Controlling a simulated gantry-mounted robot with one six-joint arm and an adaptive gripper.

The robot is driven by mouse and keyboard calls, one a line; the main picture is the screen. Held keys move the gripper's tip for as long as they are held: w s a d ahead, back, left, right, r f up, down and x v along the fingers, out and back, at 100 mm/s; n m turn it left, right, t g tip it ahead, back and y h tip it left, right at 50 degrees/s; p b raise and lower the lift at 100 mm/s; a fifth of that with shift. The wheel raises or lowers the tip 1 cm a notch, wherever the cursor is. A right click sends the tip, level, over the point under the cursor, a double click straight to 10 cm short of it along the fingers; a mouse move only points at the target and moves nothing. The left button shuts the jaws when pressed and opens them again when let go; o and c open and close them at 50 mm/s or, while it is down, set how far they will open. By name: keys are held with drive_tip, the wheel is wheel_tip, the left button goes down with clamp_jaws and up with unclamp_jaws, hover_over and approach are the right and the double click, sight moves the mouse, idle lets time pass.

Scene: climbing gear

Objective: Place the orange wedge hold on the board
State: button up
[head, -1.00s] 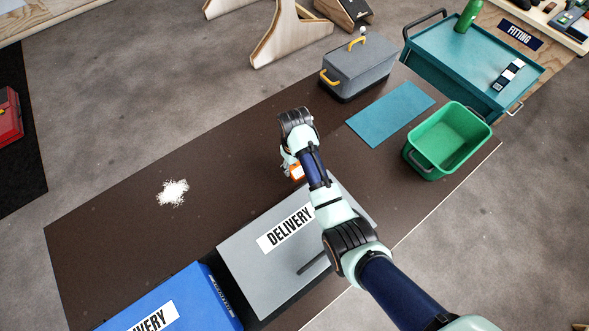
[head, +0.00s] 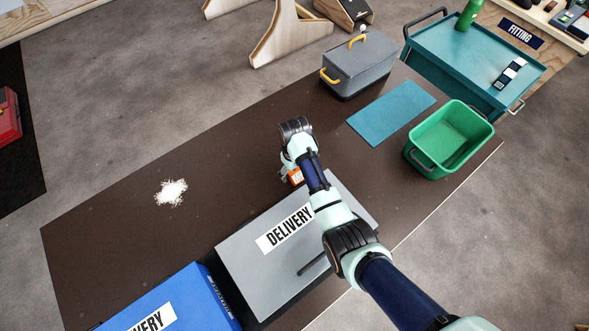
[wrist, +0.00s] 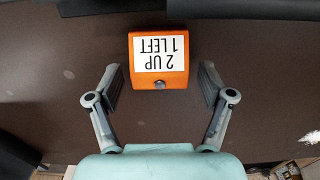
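An orange block-shaped hold (wrist: 180,83) lies on the dark table. It bears a white label reading "2 UP 1 LEFT", upside down in the wrist view, and a round bolt-like knob at its near edge. My gripper (wrist: 160,78) is open, with one finger on each side of the hold and a gap on both sides. In the head view the orange hold (head: 295,176) is partly hidden by my gripper (head: 288,174), just beyond the grey delivery box. I cannot make out a climbing board in either view.
The grey delivery box (head: 255,270) stands close by my arm, with a blue delivery box (head: 193,285) to its left. White powder (head: 171,192) lies on the left. A teal mat (head: 392,113), green bin (head: 413,168) and grey case (head: 365,72) are at the right.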

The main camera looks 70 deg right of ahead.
wheel_tip(320, 180, up, 12)
drive_tip(key=p, duration=0.3)
drive_tip(key=shift+r, duration=0.15)
drive_tip(key=shift+w, duration=0.1)
idle(0.3)
